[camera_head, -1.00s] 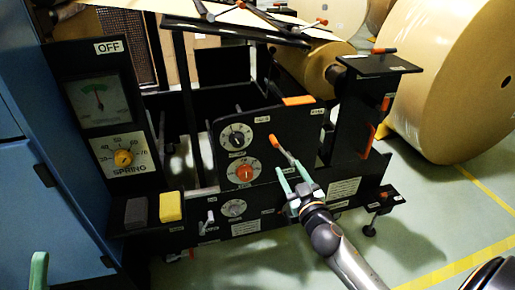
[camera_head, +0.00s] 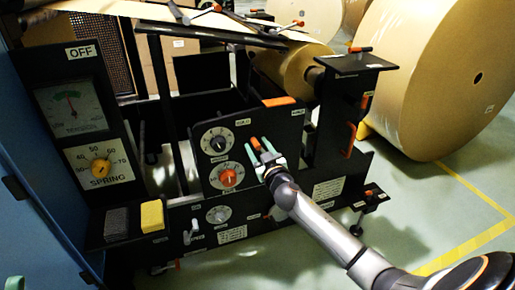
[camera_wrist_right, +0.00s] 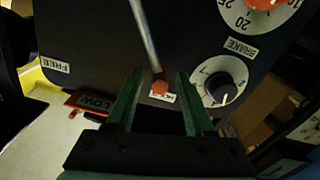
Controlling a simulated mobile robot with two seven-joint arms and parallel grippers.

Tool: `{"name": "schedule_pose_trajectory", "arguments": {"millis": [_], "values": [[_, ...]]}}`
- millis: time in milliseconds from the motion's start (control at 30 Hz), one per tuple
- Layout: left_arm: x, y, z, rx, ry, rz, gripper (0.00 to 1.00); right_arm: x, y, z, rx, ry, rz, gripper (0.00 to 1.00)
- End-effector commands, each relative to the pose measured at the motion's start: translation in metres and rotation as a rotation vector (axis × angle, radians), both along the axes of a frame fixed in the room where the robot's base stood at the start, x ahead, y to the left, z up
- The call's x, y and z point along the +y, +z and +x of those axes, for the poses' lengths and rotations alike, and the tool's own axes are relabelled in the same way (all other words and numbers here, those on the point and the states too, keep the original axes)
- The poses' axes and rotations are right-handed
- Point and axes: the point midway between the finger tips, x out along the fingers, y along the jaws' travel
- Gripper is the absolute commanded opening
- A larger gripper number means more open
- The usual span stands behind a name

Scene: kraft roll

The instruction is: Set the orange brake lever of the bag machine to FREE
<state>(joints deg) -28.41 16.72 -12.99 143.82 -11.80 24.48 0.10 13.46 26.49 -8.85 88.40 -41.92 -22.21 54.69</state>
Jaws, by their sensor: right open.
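The orange brake lever (camera_head: 255,143) is on the black panel of the bag machine, its tip near the HOLD label (camera_head: 243,122). The FREE label (camera_head: 297,112) is to the right of it. In the right wrist view the lever's metal rod (camera_wrist_right: 146,38) ends in an orange tip (camera_wrist_right: 160,87) lying between my fingertips. My right gripper (camera_head: 264,152) is open, its green fingers on either side of the lever's end; it also shows in the right wrist view (camera_wrist_right: 158,92). I cannot tell whether they touch. Only a green bit of my left gripper (camera_head: 14,283) shows.
The panel has a white dial (camera_head: 217,141) and an orange dial (camera_head: 228,176) left of the lever. A black post (camera_head: 345,115) and a large kraft roll (camera_head: 440,75) are on the right.

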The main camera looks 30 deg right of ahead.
Motion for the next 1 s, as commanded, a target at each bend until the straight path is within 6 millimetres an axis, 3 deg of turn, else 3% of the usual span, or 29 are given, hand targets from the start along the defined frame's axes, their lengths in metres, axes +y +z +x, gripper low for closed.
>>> {"name": "schedule_pose_trajectory", "arguments": {"millis": [333, 800, 1000], "values": [[-0.0011, -0.0006, -0.0002, 0.002, -0.005, 0.000, 0.50, -0.0007, 0.0002, 0.0028, 0.000, 0.000, 0.000, 0.53], [-0.0013, -0.0008, -0.0001, 0.001, -0.005, 0.001, 0.50, -0.0005, 0.0000, 0.0026, 0.000, 0.000, 0.000, 0.00], [-0.0012, -0.0008, -0.0001, 0.001, -0.004, 0.002, 0.50, -0.0004, -0.0001, 0.0026, 0.000, 0.001, 0.000, 0.00]]}}
